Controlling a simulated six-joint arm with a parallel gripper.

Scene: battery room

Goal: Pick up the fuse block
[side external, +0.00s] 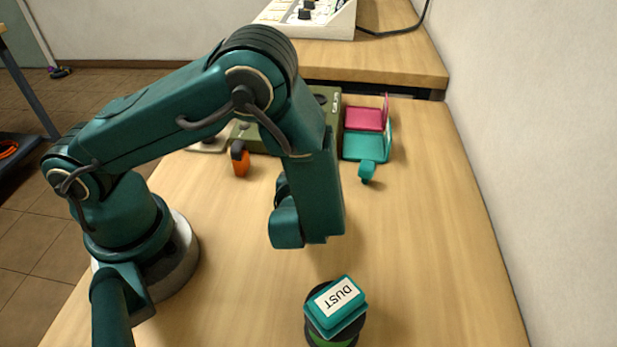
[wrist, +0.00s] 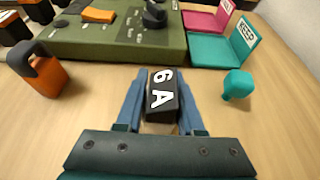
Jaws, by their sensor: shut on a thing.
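The fuse block (wrist: 163,97) is a small black block with "6 A" in white on top. In the wrist view it sits between the two blue fingers of my gripper (wrist: 163,78), which are shut on it. The frames do not clearly show whether the block touches the table. In the side view the fingers and the block are hidden behind my arm.
A green device (wrist: 115,38) with knobs stands behind the block. An orange and black object (wrist: 50,75) is left; a small teal piece (wrist: 237,86) is right. Pink (wrist: 197,20) and teal (wrist: 215,52) open trays stand back right. A teal "DUST" container (side external: 337,305) is in front.

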